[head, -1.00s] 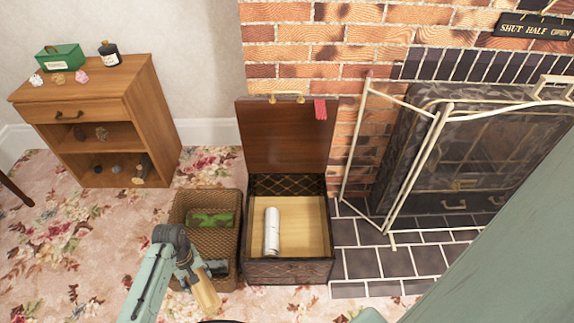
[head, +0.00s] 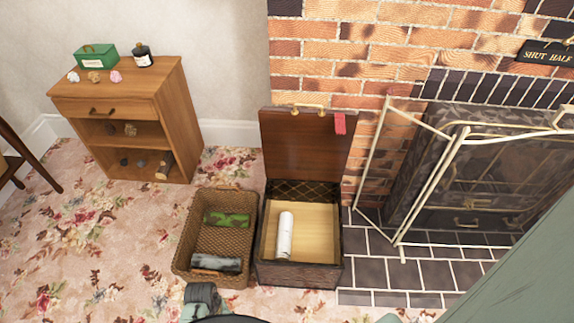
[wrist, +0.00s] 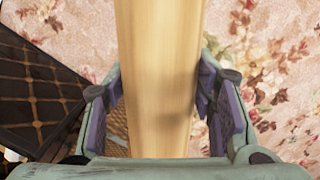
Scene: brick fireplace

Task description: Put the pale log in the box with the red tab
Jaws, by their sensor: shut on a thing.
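In the wrist view my gripper (wrist: 165,110) is shut on the pale log (wrist: 158,60), a smooth yellowish wooden piece running up between the fingers. The log and fingers are out of sight in the head view, where only part of my arm shows at the bottom edge. The box with the red tab (head: 340,123) is a dark patterned box (head: 300,274) with its lid (head: 305,143) up, standing against the brick wall. A white log (head: 285,235) lies inside on its light wooden floor. The box's dark, gold-lined side shows at left in the wrist view (wrist: 35,95).
A wicker basket (head: 182,250) left of the box holds a green mossy log (head: 226,219) and a grey log (head: 217,263). A wooden cabinet (head: 150,150) stands behind left. A fireplace screen (head: 437,180) and dark tiles (head: 375,270) are at right. Floral carpet lies open at left.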

